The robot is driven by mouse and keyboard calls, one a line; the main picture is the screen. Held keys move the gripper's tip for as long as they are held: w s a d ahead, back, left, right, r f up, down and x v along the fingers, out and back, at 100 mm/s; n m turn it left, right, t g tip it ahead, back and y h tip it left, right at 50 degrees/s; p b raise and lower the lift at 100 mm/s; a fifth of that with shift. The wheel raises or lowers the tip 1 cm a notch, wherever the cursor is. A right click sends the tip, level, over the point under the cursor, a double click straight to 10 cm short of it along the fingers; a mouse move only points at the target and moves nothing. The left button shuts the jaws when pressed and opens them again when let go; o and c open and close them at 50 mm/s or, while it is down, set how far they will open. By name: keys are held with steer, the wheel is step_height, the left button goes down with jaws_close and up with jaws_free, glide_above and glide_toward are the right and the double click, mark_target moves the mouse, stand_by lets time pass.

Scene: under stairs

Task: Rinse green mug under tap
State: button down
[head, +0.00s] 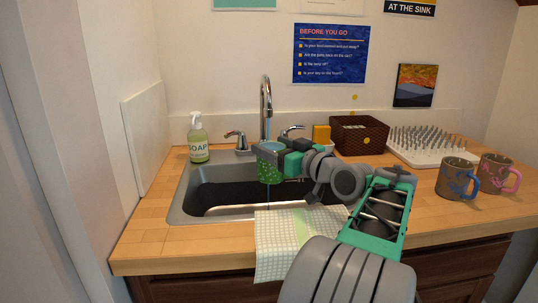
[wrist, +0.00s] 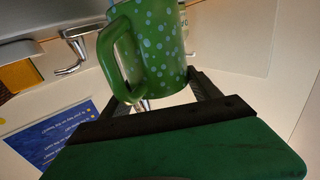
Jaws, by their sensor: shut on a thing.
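The green mug (head: 269,171) with pale blue spots is in my gripper (head: 271,150), held above the sink basin under the tap (head: 265,97). A thin bluish stream of water runs down from the spout at the mug, and a thin line of it shows below the mug. In the wrist view the mug (wrist: 163,45) sits between the dark fingers, its handle (wrist: 118,55) to the left. The gripper partly hides the mug's upper part in the head view; its inside is not clear. The sink (head: 190,205) is grey metal.
A soap bottle (head: 198,138) stands left of the tap. A sponge (head: 321,134), a brown basket (head: 358,134) and a spiked white drying rack (head: 432,145) stand right. Two mugs, blue-handled (head: 455,178) and pink-handled (head: 497,173), are far right. A checked cloth (head: 280,245) hangs over the front edge.

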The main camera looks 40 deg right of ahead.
steer(key=s+a+r, duration=0.2)
steer(key=s+r, duration=0.1)
steer(key=shift+s+a+r, duration=0.2)
steer(key=shift+a+r, duration=0.1)
